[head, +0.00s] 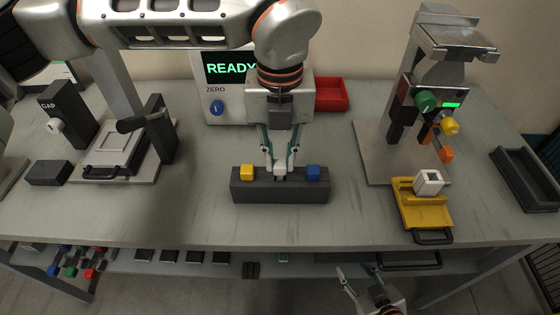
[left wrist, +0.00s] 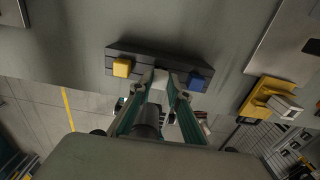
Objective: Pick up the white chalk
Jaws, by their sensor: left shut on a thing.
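A dark grey rack (head: 279,191) stands on the table in front of the READY box. It holds a yellow chalk (head: 246,172) at the left and a blue chalk (head: 313,173) at the right. My left gripper (head: 280,172) points down at the rack's middle, between the two. In the left wrist view a white chalk (left wrist: 160,78) shows between its fingertips, and the gripper is shut on it. The chalk's lower part is hidden, so I cannot tell whether it is still seated in the rack. My right gripper (head: 356,273) is low, in front of the table, with its fingers apart and empty.
A yellow tray (head: 423,213) with a white block (head: 428,182) is at the right, before a press-like stand (head: 436,90). A red bin (head: 331,95) is behind. A gauge fixture (head: 110,145) is at the left. The table in front of the rack is clear.

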